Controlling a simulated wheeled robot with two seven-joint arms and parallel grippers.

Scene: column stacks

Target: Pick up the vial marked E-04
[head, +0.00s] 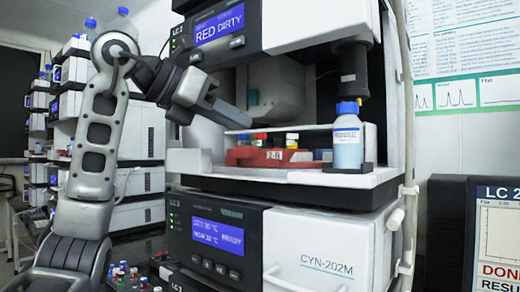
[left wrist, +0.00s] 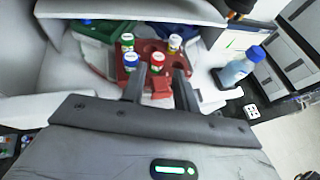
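Small vials stand in a red rack (head: 250,157) labelled 2-R inside the open instrument. In the left wrist view the red rack (left wrist: 152,47) holds a blue-capped vial (left wrist: 131,63), a red-capped vial (left wrist: 157,63), a yellow-capped vial (left wrist: 174,43) and a green-capped vial (left wrist: 127,42). I cannot read E-04 on any of them. My left gripper (head: 243,122) reaches into the bay from the left, above the rack's left end. In the wrist view its fingers (left wrist: 160,74) are apart, with the red-capped vial showing beyond and between them. My right gripper is not in view.
A blue-capped bottle (head: 347,137) stands on the right of the bay; it also shows in the wrist view (left wrist: 241,66). A green rack (left wrist: 95,29) lies behind the red one. The upper module (head: 235,30) overhangs the bay. More vials (head: 123,270) stand low at left.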

